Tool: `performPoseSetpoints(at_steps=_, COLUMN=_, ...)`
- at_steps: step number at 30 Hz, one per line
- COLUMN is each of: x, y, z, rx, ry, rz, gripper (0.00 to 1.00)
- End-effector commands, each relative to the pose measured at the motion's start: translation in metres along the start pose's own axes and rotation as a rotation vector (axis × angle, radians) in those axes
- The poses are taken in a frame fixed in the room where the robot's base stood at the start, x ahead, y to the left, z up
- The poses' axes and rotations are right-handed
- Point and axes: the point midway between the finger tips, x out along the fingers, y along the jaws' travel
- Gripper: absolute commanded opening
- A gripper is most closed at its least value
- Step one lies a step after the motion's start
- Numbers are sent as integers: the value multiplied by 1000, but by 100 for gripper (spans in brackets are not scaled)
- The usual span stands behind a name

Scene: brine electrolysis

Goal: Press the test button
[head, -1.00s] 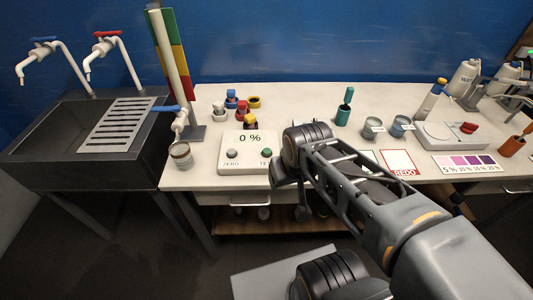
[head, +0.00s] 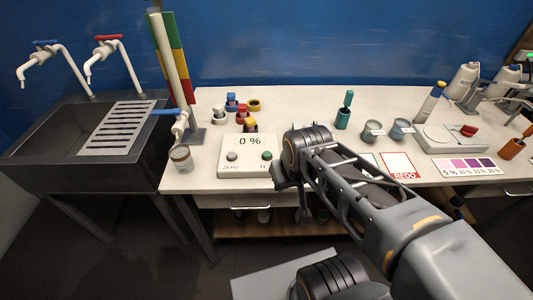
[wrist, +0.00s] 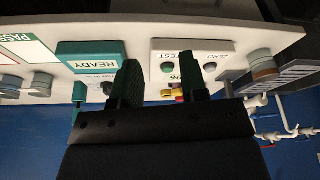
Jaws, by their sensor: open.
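The white test unit (head: 245,170) sits on the bench left of my arm and shows "0 %". Its green test button (head: 267,155) is on the right, beside the grey zero button (head: 232,156). In the upside-down wrist view, the green test button (wrist: 168,68) and grey zero button (wrist: 210,67) show beyond my fingers. My gripper (wrist: 160,82) is open and empty, its two dark green fingers apart, with the test button showing between them. In the head view the fingers are hidden behind my arm. I cannot tell the gap between fingers and button.
A teal READY box (wrist: 92,58) is beside the test unit in the wrist view. Coloured bottles (head: 242,112) stand behind the unit. A jar (head: 181,158) is at the bench's left edge, near the sink (head: 60,130). A REDO card (head: 398,163) lies right of my arm.

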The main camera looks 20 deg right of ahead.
Motion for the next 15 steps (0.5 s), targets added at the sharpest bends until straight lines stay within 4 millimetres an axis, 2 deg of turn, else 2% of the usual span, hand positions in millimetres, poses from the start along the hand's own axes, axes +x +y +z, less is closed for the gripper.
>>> performPoseSetpoints(at_steps=2, x=0, y=0, z=0, rx=0, ry=0, rz=0, gripper=32)
performPoseSetpoints(at_steps=12, x=0, y=0, z=0, rx=0, ry=0, rz=0, gripper=0)
performPoseSetpoints(at_steps=15, x=0, y=0, z=0, rx=0, ry=0, rz=0, gripper=0)
